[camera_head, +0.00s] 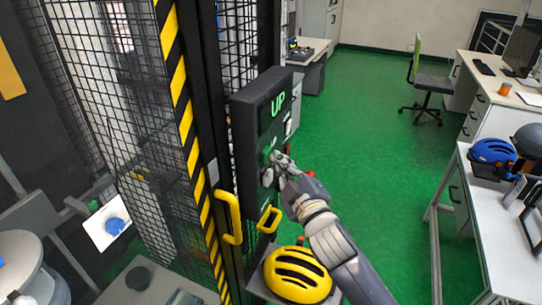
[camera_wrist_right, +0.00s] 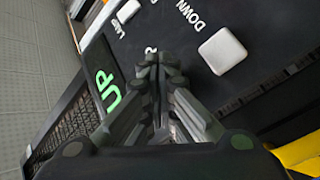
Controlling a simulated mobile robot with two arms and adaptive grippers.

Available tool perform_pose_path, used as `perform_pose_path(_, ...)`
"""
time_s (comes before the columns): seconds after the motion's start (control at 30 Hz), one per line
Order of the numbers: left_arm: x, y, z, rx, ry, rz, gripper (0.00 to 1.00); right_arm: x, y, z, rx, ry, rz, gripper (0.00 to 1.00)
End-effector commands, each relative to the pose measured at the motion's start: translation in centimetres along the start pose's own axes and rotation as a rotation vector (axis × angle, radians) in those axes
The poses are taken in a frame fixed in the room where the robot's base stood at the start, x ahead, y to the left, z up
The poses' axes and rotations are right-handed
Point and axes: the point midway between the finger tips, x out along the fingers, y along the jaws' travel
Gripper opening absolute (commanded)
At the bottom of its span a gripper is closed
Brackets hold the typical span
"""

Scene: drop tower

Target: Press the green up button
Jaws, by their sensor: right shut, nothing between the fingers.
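A black control box (camera_head: 250,130) hangs on the tower's frame, with a lit green "UP" display (camera_head: 277,104). The green button (camera_head: 267,156) is on its face, just beside my right gripper (camera_head: 279,166). A white square button (camera_wrist_right: 222,50) is by the "DOWN" label. My right gripper (camera_wrist_right: 155,66) is shut and empty, its fingertips close to the panel. I cannot tell whether they touch it. My left gripper is not in view.
A white table (camera_head: 500,235) with a blue helmet (camera_head: 493,151) is at right. Green floor between is open.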

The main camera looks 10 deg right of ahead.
Motion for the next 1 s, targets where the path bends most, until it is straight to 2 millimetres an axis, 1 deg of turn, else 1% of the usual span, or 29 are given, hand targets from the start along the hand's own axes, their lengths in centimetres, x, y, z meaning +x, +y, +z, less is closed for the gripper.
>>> perform_pose_path(0.3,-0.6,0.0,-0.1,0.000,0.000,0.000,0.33,-1.1,0.8,0.8,0.000,-0.001,-0.001,0.00)
perform_pose_path(0.67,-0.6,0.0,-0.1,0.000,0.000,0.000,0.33,-1.3,0.9,0.9,0.000,-0.001,0.000,0.00)
perform_pose_path(1.0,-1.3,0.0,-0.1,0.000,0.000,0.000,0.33,-3.5,2.5,2.5,-0.003,-0.002,-0.001,0.00)
